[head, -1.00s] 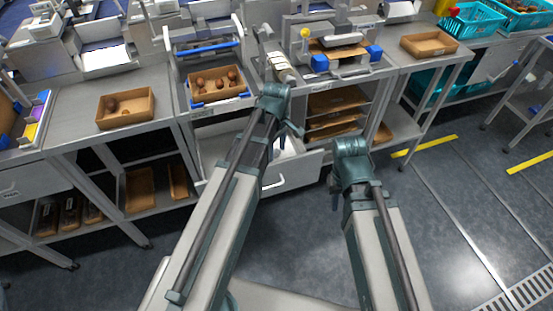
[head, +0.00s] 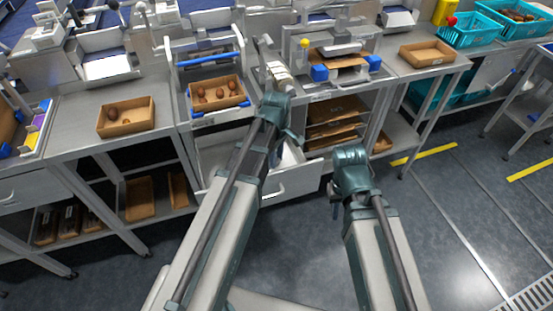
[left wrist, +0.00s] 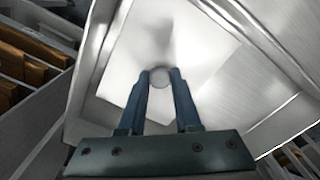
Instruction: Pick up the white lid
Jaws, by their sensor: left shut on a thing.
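The white lid (left wrist: 200,40) fills the middle of the left wrist view, a pale square sheet with a small round knob (left wrist: 160,77). My left gripper (left wrist: 160,80) is shut on the knob, one finger on each side. In the head view my left gripper (head: 292,138) hangs over the open drawer (head: 290,182), and my arm hides most of the lid. My right gripper (head: 336,196) is to the right of the drawer, away from the lid; its fingers are too small to read.
Metal drawer walls surround the lid closely in the left wrist view. Shelves with brown boards (head: 335,133) are to the right.

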